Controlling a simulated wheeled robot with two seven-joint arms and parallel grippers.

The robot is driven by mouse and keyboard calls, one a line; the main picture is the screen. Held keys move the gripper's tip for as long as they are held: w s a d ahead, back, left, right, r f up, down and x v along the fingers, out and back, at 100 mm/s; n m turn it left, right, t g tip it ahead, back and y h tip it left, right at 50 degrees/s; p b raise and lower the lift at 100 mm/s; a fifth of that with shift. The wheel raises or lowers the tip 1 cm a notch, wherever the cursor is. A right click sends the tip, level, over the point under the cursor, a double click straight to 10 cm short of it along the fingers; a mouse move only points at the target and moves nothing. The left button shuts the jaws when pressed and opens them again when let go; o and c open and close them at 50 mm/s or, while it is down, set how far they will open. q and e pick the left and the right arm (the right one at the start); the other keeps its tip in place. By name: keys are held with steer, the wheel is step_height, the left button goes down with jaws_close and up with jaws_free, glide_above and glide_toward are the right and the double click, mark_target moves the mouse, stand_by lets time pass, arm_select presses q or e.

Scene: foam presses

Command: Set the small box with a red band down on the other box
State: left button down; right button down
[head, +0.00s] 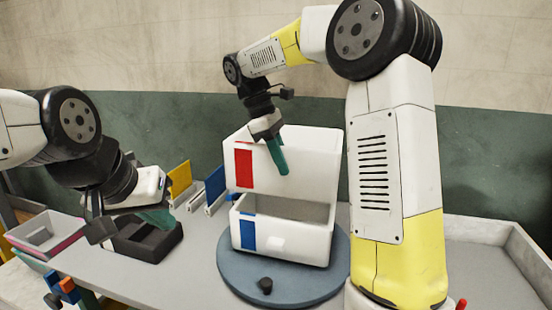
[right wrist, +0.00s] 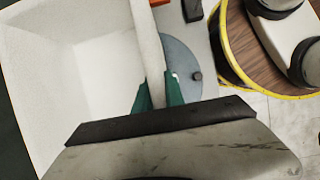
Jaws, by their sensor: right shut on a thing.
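The small white box with a red band (head: 310,158) is in the middle of the head view. My right gripper (head: 279,158) is shut on its wall; in the right wrist view the wall (right wrist: 148,50) runs between the green fingers (right wrist: 158,95), with the hollow inside to the left. The other box (head: 300,243), white with a blue band and an open top, stands on a round blue-grey turntable (head: 228,272). The red-band box shows above and behind its opening; I cannot tell whether they touch. My left gripper (head: 157,217) is at the left, its fingertips partly hidden.
A dark tray (head: 165,246) lies beside my left gripper. A pink-and-white tray (head: 42,236) is at the far left. Yellow and blue panels (head: 180,178) stand behind. The turntable has a dark knob (head: 265,286). A walled grey tray (head: 500,232) is at the right.

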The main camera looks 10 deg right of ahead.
mark_target(284, 191)
steer(key=shift+f, duration=3.65)
steer(key=c, duration=1.3)
jaws_free()
steer(key=shift+r, duration=0.1)
steer(key=v, duration=0.7)
steer(key=shift+a, duration=0.1)
steer(key=shift+r, duration=0.25)
